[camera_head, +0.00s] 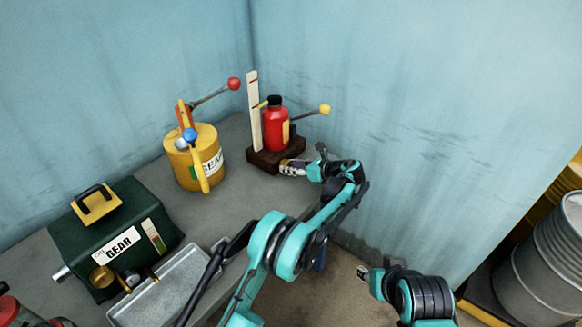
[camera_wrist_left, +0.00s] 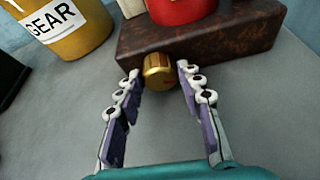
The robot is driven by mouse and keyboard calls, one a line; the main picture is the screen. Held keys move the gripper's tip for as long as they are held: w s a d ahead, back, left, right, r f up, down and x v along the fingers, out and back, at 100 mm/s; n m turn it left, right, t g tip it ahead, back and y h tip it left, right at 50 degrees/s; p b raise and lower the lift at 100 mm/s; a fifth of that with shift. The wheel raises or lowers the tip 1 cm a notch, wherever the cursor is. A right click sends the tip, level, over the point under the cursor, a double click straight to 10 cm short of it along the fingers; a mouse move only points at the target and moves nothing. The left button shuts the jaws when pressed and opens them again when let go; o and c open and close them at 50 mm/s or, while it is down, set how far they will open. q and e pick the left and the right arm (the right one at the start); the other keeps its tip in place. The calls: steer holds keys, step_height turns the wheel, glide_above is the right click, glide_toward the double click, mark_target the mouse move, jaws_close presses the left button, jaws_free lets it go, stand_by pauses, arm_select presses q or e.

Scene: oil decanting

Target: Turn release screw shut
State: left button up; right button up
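The release screw, a brass-coloured ribbed knob (camera_wrist_left: 158,70), sticks out from the front of the dark brown base (camera_wrist_left: 215,40) in the left wrist view. The base (camera_head: 262,160) carries a red bottle-shaped body (camera_head: 273,132) with a black cap in the head view. My left gripper (camera_wrist_left: 160,80) is open, with one finger on each side of the knob. The left finger is very close to the knob; I cannot tell if it touches. In the head view my left gripper (camera_head: 284,167) hides the knob. My right gripper (camera_head: 374,274) is low, away from the base; its opening is unclear.
A yellow can (camera_head: 185,172) stands left of the base. A green gear-oil box (camera_head: 105,225) and a metal tray (camera_head: 165,295) are at the lower left. A pale upright scale (camera_head: 253,110) stands beside the red body. Blue walls close the corner behind. Barrels (camera_head: 545,260) stand right.

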stand_by(0.3)
arm_select(q)
steer(key=shift+s+a+n+t+h+p, duration=0.1)
steer(key=shift+n+t+h+p, duration=0.4)
steer(key=shift+n, duration=0.6)
steer(key=shift+s+n+t+h, duration=0.1)
steer(key=shift+n+t+h, duration=0.2)
steer(key=shift+n+t, duration=0.7)
steer(key=shift+n, duration=0.3)
steer(key=o, duration=1.2)
steer(key=shift+c, duration=0.2)
